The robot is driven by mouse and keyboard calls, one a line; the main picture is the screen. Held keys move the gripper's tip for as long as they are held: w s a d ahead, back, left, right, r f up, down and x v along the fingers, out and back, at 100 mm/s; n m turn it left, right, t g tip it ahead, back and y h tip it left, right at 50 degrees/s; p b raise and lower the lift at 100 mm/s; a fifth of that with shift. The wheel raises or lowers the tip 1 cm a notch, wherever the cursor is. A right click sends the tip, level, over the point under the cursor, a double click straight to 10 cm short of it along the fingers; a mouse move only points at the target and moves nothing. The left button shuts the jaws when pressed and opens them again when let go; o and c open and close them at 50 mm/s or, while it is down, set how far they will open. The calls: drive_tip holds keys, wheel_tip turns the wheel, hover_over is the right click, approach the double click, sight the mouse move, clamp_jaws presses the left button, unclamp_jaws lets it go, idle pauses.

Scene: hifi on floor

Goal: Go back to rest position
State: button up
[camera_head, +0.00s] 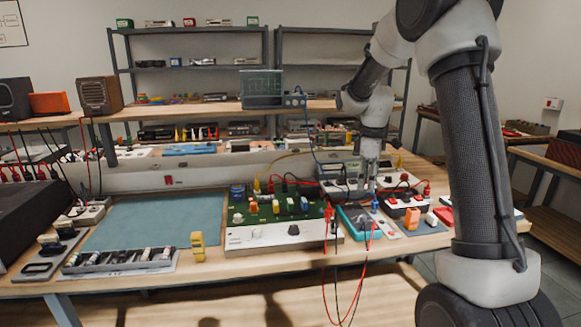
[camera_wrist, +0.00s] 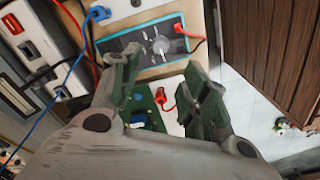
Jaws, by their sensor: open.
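My gripper (camera_head: 367,180) hangs over the back right part of the workbench in the head view, pointing down among the devices. In the wrist view my gripper (camera_wrist: 160,92) has its two dark fingers spread apart, with nothing between them. In the head view the multimeter (camera_head: 359,228) lies in front of my gripper. I cannot tell how high the fingertips are above the devices.
A green circuit board unit (camera_head: 285,228) with coloured parts stands left of the multimeter. A blue-green mat (camera_head: 150,222) is mostly bare. Red and black cables hang off the workbench's front edge (camera_head: 215,287). An oscilloscope (camera_head: 262,88) stands on the raised shelf behind.

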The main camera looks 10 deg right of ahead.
drive_tip(key=s+a+r+m+t, duration=0.1)
drive_tip(key=s+r+m, duration=0.2)
drive_tip(key=s, duration=0.7)
drive_tip(key=s+a+r+m+t, duration=0.1)
drive_tip(key=s+r+m, duration=0.3)
drive_tip(key=s, duration=0.7)
drive_tip(key=s+a+r+m+t, duration=0.2)
drive_tip(key=s+r+m, duration=0.2)
drive_tip(key=s, duration=0.6)
drive_tip(key=shift+s, duration=0.35)
